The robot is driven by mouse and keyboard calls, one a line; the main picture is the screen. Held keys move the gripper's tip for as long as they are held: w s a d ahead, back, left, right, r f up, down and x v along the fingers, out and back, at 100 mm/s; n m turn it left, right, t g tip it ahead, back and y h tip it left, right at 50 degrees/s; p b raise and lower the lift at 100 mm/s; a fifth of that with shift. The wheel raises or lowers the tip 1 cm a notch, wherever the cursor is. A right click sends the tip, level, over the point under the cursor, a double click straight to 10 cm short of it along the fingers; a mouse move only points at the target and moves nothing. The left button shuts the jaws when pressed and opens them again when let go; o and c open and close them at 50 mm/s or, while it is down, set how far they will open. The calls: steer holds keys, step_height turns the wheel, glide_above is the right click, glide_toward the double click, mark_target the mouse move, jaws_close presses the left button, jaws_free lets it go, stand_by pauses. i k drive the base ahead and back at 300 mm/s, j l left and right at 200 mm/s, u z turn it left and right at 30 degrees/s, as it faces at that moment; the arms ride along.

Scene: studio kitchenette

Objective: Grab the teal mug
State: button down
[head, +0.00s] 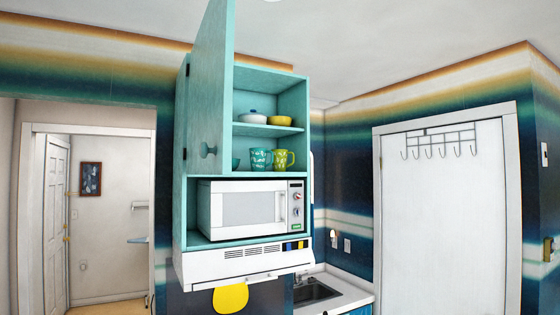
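The teal mug (260,159) has a light pattern and stands upright on the lower shelf (293,172) of the open teal wall cabinet, above the microwave. A yellow-green patterned mug (283,159) stands close on its right. A teal rounded item (236,163) shows partly on its left, cut off by the cabinet door. My gripper is not in view.
The cabinet door (208,95) stands open at the left of the shelves. A bowl (252,117) and a yellow bowl (280,120) are on the shelf above. The microwave (240,208) sits below, over a white range hood (240,262). A sink (313,291) is at the lower right.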

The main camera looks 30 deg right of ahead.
mark_target(258, 156)
steer(key=k+l, duration=0.15)
steer(key=l, duration=0.25)
steer(key=k+l+u, duration=0.1)
steer(key=l, duration=0.3)
steer(key=k+l, duration=0.2)
steer(key=l, duration=0.2)
steer(key=k+l+u, duration=0.1)
steer(key=l, duration=0.3)
steer(key=l+u, duration=0.1)
steer(key=l, duration=0.4)
steer(key=l+u, duration=0.1)
steer(key=l, duration=0.45)
steer(key=k+l+u, duration=0.15)
steer(key=l, duration=0.35)
steer(key=l+u, duration=0.1)
steer(key=l, duration=0.4)
steer(key=k+l+u, duration=0.1)
steer(key=l, duration=0.4)
steer(key=i+l+u, duration=0.1)
steer(key=l, duration=0.25)
steer(key=i+l+u, duration=0.1)
steer(key=i+l, duration=0.15)
steer(key=i+l+u, duration=0.1)
steer(key=l, duration=0.35)
steer(key=i+l+u, duration=0.1)
steer(key=l, duration=0.3)
steer(key=i+l+u, duration=0.1)
steer(key=i+l, duration=0.15)
steer(key=l, duration=0.1)
